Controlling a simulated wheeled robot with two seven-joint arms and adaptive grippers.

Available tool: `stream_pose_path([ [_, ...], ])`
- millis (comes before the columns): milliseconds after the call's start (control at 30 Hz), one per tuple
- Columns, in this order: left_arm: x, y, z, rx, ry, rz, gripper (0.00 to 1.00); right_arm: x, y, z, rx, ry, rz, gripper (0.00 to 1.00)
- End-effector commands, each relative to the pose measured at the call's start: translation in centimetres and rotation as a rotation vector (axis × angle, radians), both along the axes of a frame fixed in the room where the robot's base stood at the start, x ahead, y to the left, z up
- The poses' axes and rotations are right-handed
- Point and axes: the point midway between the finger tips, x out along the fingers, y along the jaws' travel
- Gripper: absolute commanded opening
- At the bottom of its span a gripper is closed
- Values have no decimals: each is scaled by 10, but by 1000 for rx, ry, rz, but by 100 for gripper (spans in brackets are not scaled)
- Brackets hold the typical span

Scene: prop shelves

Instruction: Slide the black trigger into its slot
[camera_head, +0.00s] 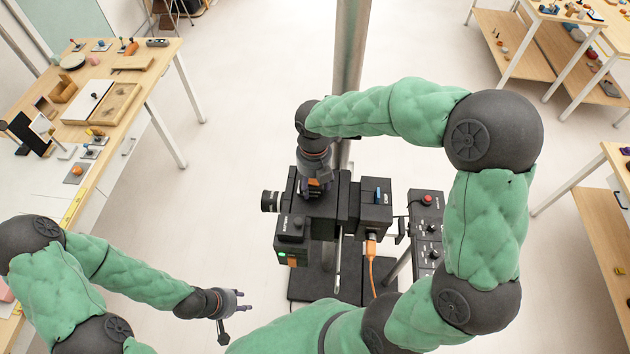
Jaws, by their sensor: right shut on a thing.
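A black camera-like rig (292,252) stands in the middle of the head view, with a lens barrel at its left and a box with a blue part at its right. My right gripper (316,190) points down at the top of the rig. It is shut on a dark thing, mostly hidden by the fingers; I cannot tell if it is the black trigger. The slot cannot be made out. My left gripper (243,301) is at the lower left, apart from the rig. Its fingers look parted and empty.
A black control box (427,222) with a red button stands right of the rig. An orange cable (371,262) hangs from the rig's right part. A metal post (350,50) rises behind. Tables with small items line the left and right. The floor between is clear.

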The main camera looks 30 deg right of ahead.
Motion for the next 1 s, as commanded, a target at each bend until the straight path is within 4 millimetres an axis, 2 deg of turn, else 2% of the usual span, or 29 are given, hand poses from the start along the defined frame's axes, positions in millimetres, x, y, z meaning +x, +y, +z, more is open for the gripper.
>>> stream_pose_path([
  [1000,0,0,2,0,0,0,40,5,8,0,-1,-1,-2,23],
])
